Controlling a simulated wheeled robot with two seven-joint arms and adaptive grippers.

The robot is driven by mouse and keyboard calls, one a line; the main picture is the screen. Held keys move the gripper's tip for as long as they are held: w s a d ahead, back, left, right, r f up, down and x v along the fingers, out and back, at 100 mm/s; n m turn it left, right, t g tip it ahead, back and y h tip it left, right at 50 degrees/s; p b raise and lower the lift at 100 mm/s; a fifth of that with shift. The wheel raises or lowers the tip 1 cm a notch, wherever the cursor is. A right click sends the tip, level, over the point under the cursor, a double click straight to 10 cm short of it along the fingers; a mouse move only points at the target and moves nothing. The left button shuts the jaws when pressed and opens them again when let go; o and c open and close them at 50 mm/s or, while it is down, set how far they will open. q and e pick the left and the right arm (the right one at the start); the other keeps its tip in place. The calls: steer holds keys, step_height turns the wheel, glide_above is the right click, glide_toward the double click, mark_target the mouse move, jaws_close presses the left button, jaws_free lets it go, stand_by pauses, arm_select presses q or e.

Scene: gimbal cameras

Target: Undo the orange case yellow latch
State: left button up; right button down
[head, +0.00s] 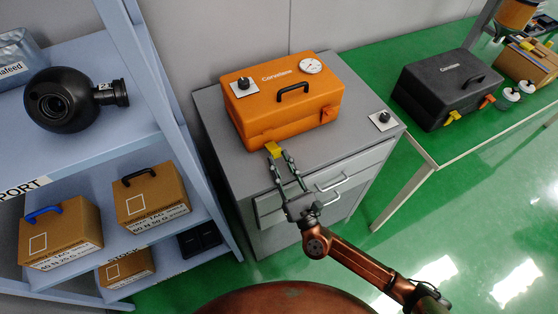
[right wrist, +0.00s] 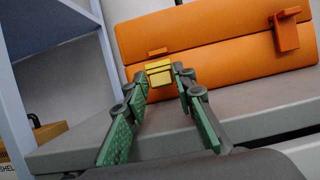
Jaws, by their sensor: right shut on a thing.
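The orange case (head: 283,98) stands shut on the grey cabinet, its front towards me. Its yellow latch (head: 273,149) is at the lower left of the front. In the right wrist view the yellow latch (right wrist: 159,74) sticks out from the orange case (right wrist: 215,45) between my fingertips. My right gripper (head: 281,159) reaches in from the front and is shut on the yellow latch; it also shows in the right wrist view (right wrist: 160,78). An orange latch (head: 328,114) is at the right of the case front, and it hangs down in the wrist view (right wrist: 287,32). My left gripper is not in view.
The grey cabinet (head: 215,118) has drawers with handles below the case. A blue-grey shelf (head: 150,130) with boxes and a black round device (head: 62,99) stands close on the left. A black case (head: 447,88) stands on a green table at the right.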

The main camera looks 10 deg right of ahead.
steer(key=c, duration=1.7)
jaws_free()
steer(key=v, duration=1.2)
